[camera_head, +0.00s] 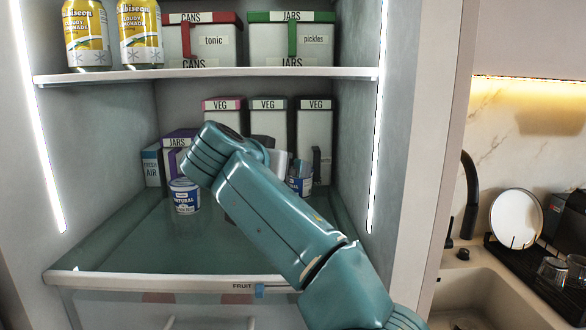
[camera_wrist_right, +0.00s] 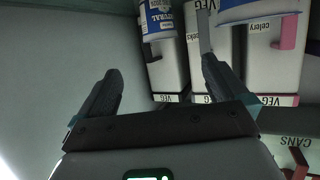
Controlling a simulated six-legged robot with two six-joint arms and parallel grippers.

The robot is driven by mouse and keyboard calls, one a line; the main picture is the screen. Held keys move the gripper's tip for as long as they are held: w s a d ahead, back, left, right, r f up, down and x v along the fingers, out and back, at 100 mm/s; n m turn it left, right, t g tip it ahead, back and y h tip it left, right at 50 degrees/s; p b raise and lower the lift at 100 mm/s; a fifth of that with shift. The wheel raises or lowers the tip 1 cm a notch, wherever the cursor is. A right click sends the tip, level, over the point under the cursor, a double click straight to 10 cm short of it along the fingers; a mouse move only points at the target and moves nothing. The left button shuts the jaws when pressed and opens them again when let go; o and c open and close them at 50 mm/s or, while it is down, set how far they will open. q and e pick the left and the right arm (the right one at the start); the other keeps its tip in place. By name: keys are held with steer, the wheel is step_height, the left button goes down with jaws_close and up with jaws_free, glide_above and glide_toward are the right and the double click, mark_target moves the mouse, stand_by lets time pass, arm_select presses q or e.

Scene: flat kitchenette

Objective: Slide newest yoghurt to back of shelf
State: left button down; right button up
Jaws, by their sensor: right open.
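A white and blue yoghurt pot (camera_head: 185,196) labelled NATURAL stands upright on the glass shelf (camera_head: 115,235), left of my right forearm. A second similar pot (camera_head: 300,185) shows just right of the forearm, partly hidden by it. In the right wrist view, one pot (camera_wrist_right: 158,22) is ahead, between the lines of the fingers, and another (camera_wrist_right: 262,10) is cut off by the top edge at right. My right gripper (camera_wrist_right: 160,68) is open, with nothing between its fingers. My arm hides most of it in the head view. My left gripper is out of view.
VEG boxes (camera_head: 269,104) stand behind the pots. A JARS box (camera_head: 179,138) and a fresh air box (camera_head: 151,165) stand at back left. The shelf above holds cans (camera_head: 88,35) and two storage boxes (camera_head: 290,45). The shelf's front left is clear. Fridge walls bound both sides.

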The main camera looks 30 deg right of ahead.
mark_target(300, 183)
steer(key=p+x, duration=0.3)
steer(key=x, duration=0.8)
steer(key=shift+w, duration=0.1)
steer(key=shift+f, duration=0.1)
steer(key=c, duration=1.2)
